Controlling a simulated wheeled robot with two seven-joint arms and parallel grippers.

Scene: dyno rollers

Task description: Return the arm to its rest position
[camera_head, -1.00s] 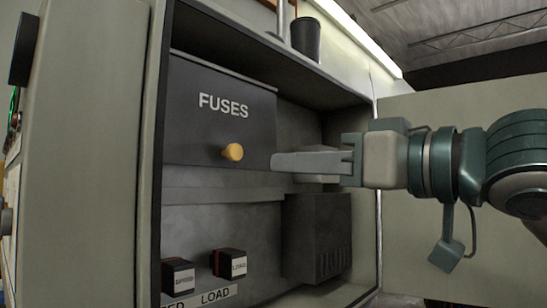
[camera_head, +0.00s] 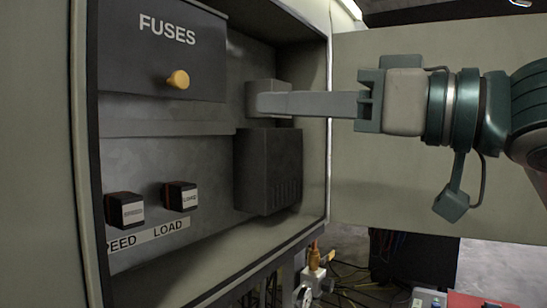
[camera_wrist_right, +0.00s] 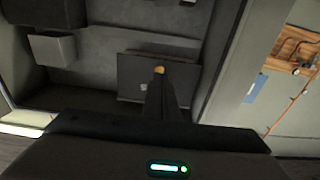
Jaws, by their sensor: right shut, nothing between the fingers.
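My right gripper (camera_head: 275,103) reaches in from the right with its fingers together and empty. Its fingertips overlap a small grey box (camera_head: 261,93) on the cabinet's back wall in the head view; I cannot tell whether they touch it. It is apart from the yellow knob (camera_head: 178,80) on the dark FUSES panel (camera_head: 140,50). In the right wrist view the shut fingers (camera_wrist_right: 159,85) point toward the yellow knob (camera_wrist_right: 159,69). My left gripper is not in view.
The cabinet's open frame (camera_head: 318,130) and open door (camera_head: 400,180) lie close around my right arm. Inside are a dark vented box (camera_head: 268,172) and two labelled blocks (camera_head: 182,196) above SPEED and LOAD labels. Cables and a brass fitting (camera_head: 314,256) sit below.

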